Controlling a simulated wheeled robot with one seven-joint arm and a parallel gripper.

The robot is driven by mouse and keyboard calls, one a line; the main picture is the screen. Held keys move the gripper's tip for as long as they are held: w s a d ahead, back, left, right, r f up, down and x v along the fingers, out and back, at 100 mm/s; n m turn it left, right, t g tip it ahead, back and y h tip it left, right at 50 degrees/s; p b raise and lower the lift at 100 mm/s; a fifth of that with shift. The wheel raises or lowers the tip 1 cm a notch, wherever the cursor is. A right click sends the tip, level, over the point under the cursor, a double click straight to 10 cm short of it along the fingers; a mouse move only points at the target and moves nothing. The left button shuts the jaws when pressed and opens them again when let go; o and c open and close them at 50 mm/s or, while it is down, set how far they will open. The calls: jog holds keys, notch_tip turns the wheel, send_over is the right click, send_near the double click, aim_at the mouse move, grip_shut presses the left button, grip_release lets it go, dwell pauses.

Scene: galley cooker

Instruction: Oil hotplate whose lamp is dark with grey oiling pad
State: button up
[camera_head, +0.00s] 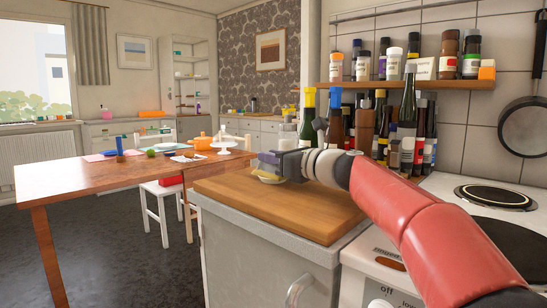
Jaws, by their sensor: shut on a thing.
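My gripper (273,163) reaches left over the wooden board on the counter and is shut on a small greyish block, which looks like the grey oiling pad (267,158). The fingers partly hide it. A pale yellow thing on a small white dish (268,177) lies just below the gripper; I cannot tell whether they touch. The cooker (376,265) is at the right. Its rear hotplate (495,197) is dark with a pale ring, and its front hotplate (515,242) is plain black, partly behind my arm. I cannot tell any lamp's state.
Many bottles stand behind the wooden board (300,215), close to my arm. A shelf (400,83) of jars hangs above, and a pan (525,127) hangs at right. A dining table (100,182) stands at left, with open dark floor before the counter.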

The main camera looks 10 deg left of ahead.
jog(key=shift+f, duration=0.15)
notch_tip(320, 180, up, 5)
jog(key=p, duration=0.5)
jog(key=shift+r, duration=1.1)
